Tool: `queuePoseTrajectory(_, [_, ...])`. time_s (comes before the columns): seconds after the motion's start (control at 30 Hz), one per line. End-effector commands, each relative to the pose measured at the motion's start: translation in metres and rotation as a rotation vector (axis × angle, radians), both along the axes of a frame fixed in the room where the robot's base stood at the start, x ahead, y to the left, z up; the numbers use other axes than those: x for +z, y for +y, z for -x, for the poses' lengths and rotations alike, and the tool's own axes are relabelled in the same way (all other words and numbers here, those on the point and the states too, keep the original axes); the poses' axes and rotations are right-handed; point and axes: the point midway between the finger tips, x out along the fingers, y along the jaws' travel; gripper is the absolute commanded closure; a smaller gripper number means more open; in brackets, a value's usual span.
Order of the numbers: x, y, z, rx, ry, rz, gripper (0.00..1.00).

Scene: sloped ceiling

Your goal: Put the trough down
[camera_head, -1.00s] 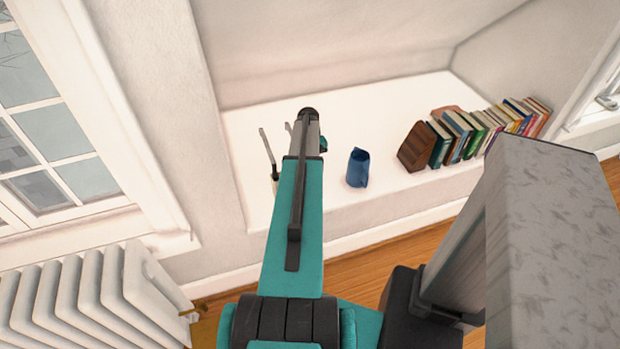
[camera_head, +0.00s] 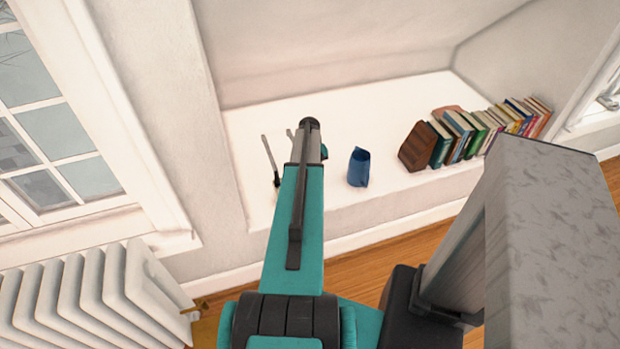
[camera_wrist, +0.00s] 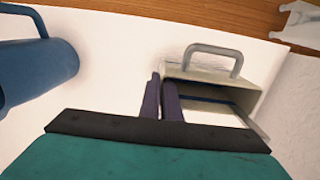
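The trough (camera_wrist: 215,75) is a pale, open box-like thing with a dark blue line along it and a grey loop handle, in the wrist view right of centre. The dark fingers of my gripper (camera_wrist: 162,78) are close together at its left edge and appear shut on its wall. The trough is over or on the white ledge (camera_wrist: 118,60); whether its underside touches cannot be told. In the head view my arm hides the fingers and most of the trough.
A blue jug (camera_head: 359,167) stands on the ledge to the right of my arm; it also shows at left in the wrist view (camera_wrist: 38,72). A brown block (camera_head: 415,147) and a row of books (camera_head: 480,130) are further right. A white radiator (camera_head: 85,295) is at lower left.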

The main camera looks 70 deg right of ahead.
Motion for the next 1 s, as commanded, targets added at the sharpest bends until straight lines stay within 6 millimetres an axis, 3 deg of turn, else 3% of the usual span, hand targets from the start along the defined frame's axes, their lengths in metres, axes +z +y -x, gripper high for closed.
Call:
queuePoseTrajectory(0.3, [-0.002,0.0,0.0,-0.001,-0.001,0.001,1.0])
queuePoseTrajectory(0.43, [-0.002,0.0,0.0,-0.001,0.0,0.0,0.78])
queuePoseTrajectory(1.0, [0.008,0.0,0.001,-0.001,-0.001,0.001,0.78])
